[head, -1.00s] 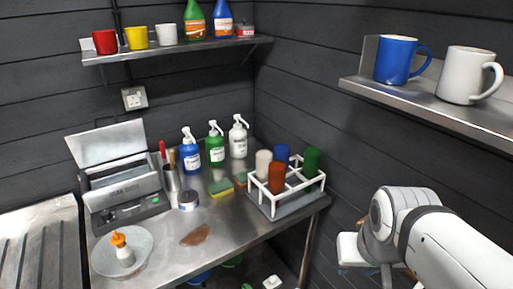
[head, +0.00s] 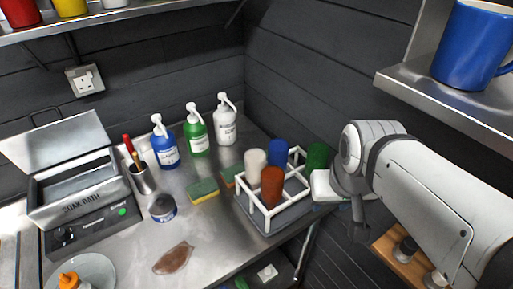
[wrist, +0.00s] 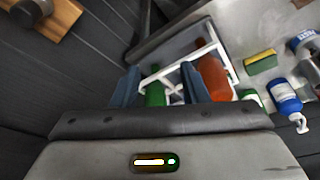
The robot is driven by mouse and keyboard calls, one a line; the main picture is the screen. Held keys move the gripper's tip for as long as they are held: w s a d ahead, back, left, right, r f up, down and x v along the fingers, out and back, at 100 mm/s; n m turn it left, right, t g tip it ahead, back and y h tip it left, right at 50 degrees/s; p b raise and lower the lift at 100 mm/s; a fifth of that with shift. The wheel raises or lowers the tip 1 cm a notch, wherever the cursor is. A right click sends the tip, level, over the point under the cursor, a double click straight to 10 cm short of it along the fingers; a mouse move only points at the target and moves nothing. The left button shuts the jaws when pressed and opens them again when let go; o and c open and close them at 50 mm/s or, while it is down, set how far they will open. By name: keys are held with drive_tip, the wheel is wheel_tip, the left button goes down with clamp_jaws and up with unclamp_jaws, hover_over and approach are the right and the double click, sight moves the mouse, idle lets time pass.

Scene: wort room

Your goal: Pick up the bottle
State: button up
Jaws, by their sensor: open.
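Three pump bottles stand upright on the metal worktop near the back wall: a blue one (head: 164,147), a green one (head: 196,134) and a white one (head: 226,123). The blue one also shows in the wrist view (wrist: 284,98) at the right. A small orange-capped bottle (head: 70,280) on a round dish (head: 104,270) is cut off at the lower left. My gripper (wrist: 160,86) is open, with nothing held between its fingers.
A white-framed rack (head: 266,228) holds white, blue, brown and green cylinders at the worktop's right corner. Sponges (head: 202,191), a tin (head: 162,208), a metal cup (head: 143,179) and a soak bath (head: 80,190) stand left of it.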

sight(253, 154)
drive_tip(key=shift+o, duration=0.8)
drive_tip(key=shift+w, duration=0.35)
drive_tip(key=o, duration=0.6)
drive_tip(key=w+a+n+g+b, duration=0.1)
drive_tip(key=w+a+n+b, duration=0.2)
drive_tip(key=w+a+n, duration=0.3)
drive_tip(key=w, duration=0.3)
drive_tip(key=shift+w+n+g+b, duration=0.3)
drive_tip(key=shift+n, duration=0.1)
drive_tip(key=shift+o, duration=0.3)
drive_tip(key=w+a+f+n, duration=0.1)
drive_tip(key=w+a+n, duration=0.1)
drive_tip(key=w+a, duration=0.1)
drive_tip(key=w+a+n+g+b, duration=0.1)
drive_tip(key=w+a+n, duration=0.1)
drive_tip(key=w+a, duration=0.1)
drive_tip(key=w+a+f+n+b, duration=0.1)
drive_tip(key=w+a+n, duration=0.2)
drive_tip(key=shift+w+f+g, duration=0.15)
drive_tip(key=shift+f+g, duration=0.2)
drive_tip(key=shift+g, duration=0.05)
drive_tip(key=shift+w+a+f+b, duration=0.1)
drive_tip(key=shift+a+b, duration=0.05)
drive_tip(key=shift+b, duration=0.15)
drive_tip(key=shift+w+a+f+n, duration=0.1)
drive_tip(key=shift+f+n, duration=0.2)
drive_tip(key=shift+d+f+p, duration=0.2)
drive_tip(key=shift+f+p, duration=0.3)
drive_tip(key=shift+f, duration=3.05)
